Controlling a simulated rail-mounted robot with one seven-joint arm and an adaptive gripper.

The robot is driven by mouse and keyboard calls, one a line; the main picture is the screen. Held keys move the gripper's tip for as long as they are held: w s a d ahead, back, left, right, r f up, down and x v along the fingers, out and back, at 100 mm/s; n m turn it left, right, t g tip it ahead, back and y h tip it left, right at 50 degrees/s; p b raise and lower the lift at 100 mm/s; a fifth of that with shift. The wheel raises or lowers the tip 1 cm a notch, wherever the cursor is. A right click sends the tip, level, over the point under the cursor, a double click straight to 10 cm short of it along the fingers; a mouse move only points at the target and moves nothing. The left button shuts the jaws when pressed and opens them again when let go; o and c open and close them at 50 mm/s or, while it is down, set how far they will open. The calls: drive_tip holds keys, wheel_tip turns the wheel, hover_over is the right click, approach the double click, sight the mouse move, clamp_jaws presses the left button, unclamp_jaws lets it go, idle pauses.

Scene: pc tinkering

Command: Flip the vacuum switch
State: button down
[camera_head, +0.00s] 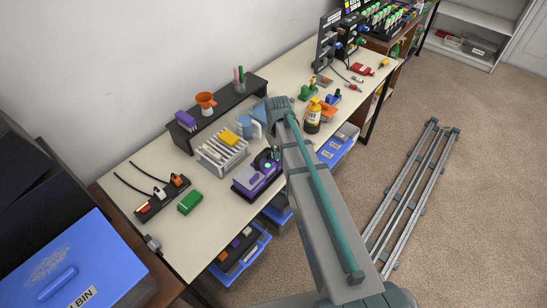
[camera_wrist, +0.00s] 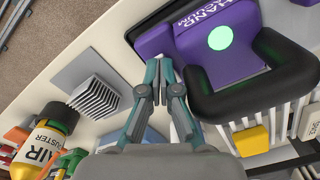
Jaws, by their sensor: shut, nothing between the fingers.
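The hand vacuum (camera_head: 250,183) is a purple unit with a black handle, on the near edge of the workbench. In the wrist view the vacuum (camera_wrist: 166,42) fills the upper right, with white "HAND VACUUM" lettering. A round glowing green light (camera_wrist: 221,37) sits on its top, beside the black loop handle (camera_wrist: 245,100). I cannot tell a separate switch from this light. My gripper (camera_wrist: 159,68) is shut and empty, its fingertips close over the purple body, left of the light. Contact cannot be judged.
A grey finned heat sink (camera_wrist: 95,95) and a yellow air duster bottle (camera_wrist: 45,140) stand left of my gripper in the wrist view. A white rack (camera_head: 222,150) with a yellow block (camera_head: 229,137) stands behind the vacuum. A green block (camera_head: 190,202) lies left of it.

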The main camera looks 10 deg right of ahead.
drive_tip(key=shift+f, duration=0.4)
drive_tip(key=shift+r+p, duration=2.1)
drive_tip(key=shift+r, duration=1.45)
